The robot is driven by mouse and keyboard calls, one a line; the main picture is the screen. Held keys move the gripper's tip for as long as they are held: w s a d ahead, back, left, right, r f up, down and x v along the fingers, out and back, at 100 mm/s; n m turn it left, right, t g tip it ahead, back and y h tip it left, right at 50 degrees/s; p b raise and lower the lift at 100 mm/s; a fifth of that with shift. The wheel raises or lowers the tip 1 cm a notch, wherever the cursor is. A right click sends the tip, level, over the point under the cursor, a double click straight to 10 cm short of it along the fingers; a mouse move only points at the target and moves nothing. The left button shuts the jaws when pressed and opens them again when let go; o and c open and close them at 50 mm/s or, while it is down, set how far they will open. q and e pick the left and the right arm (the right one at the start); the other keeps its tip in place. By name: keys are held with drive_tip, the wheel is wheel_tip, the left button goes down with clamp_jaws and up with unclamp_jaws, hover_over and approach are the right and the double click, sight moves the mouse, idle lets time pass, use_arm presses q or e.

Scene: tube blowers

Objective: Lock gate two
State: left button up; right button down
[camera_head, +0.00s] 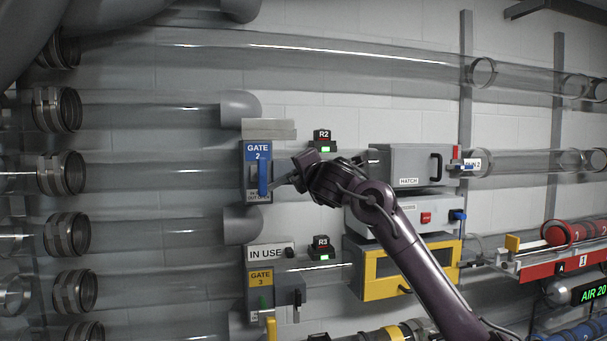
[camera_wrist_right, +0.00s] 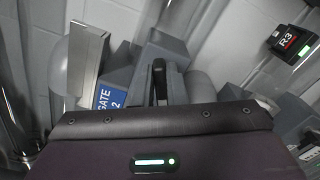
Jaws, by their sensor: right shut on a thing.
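Gate two (camera_head: 258,151) is a grey box on the pipe wall with a blue "GATE 2" label and a blue lever (camera_head: 263,178) hanging down its front. A plain metal plate (camera_head: 269,130) sits above it. My right gripper (camera_head: 287,183) reaches in from the lower right and is shut on a part at gate two's right side, which the gripper largely hides. In the right wrist view, the blue label (camera_wrist_right: 108,103) is on the left and a dark upright handle (camera_wrist_right: 160,82) stands ahead of my palm. My left gripper is not in view.
Gate three (camera_head: 261,279) with an "IN USE" plate (camera_head: 270,253) is just below. The R2 unit (camera_head: 322,141) shows a green light close above my gripper. A hatch box (camera_head: 408,165) and a yellow box (camera_head: 384,272) flank my arm. Clear tubes run across the wall.

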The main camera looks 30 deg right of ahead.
drive_tip(key=m, duration=0.5)
drive_tip(key=shift+d+f+b, duration=0.1)
drive_tip(key=shift+f+b, duration=0.2)
drive_tip(key=shift+f, duration=0.05)
drive_tip(key=shift+m, duration=0.4)
drive_tip(key=c, duration=1.5)
unclamp_jaws()
drive_tip(key=shift+o, duration=0.2)
drive_tip(key=b+v, duration=0.3)
drive_tip(key=v, duration=0.4)
drive_tip(key=shift+s, duration=0.4)
drive_tip(key=shift+f, duration=0.1)
